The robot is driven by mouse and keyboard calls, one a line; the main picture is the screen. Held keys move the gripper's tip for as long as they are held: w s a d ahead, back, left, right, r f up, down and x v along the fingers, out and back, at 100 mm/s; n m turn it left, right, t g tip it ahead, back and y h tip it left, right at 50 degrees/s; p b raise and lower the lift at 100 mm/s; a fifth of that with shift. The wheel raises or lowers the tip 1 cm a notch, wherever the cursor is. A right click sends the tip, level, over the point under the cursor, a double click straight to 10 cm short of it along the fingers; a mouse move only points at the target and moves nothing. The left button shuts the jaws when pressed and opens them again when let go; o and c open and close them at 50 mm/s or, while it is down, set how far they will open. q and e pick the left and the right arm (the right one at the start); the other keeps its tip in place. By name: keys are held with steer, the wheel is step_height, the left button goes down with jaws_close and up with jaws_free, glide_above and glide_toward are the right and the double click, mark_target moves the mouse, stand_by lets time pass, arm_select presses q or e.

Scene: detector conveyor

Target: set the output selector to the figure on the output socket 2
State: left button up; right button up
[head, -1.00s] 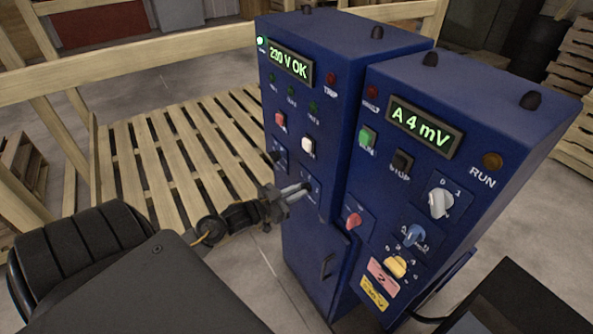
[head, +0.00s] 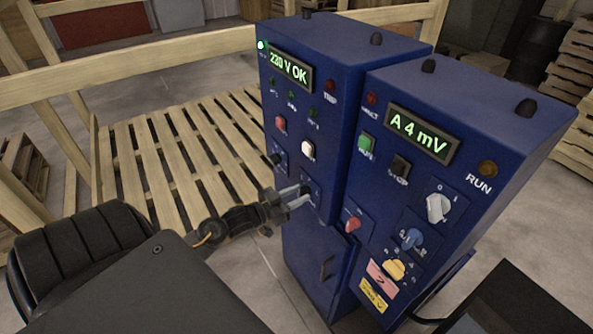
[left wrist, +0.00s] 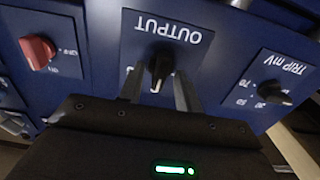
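The output selector is a small black knob (left wrist: 160,68) on a blue plate marked OUTPUT in the left wrist view, where the lettering is upside down. My left gripper (left wrist: 160,92) is open, with one finger on each side of the knob and small gaps showing. In the head view my left gripper (head: 305,193) reaches the front of the left blue cabinet (head: 345,75) and partly hides the selector plate. The figures around the knob are mostly hidden. I cannot identify output socket 2. A pink label (head: 382,277) reading 2 is on the right cabinet. My right gripper is not in view.
A TRIP mV knob (left wrist: 272,92) and a red knob (left wrist: 38,52) flank the selector in the left wrist view. The right cabinet (head: 480,100) stands close beside, its display reading A 4 mV. A wooden pallet (head: 175,150) lies behind my left arm.

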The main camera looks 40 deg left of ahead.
arm_select(q)
steer(key=b+v, duration=0.3)
steer(key=v, duration=0.8)
stand_by(0.6)
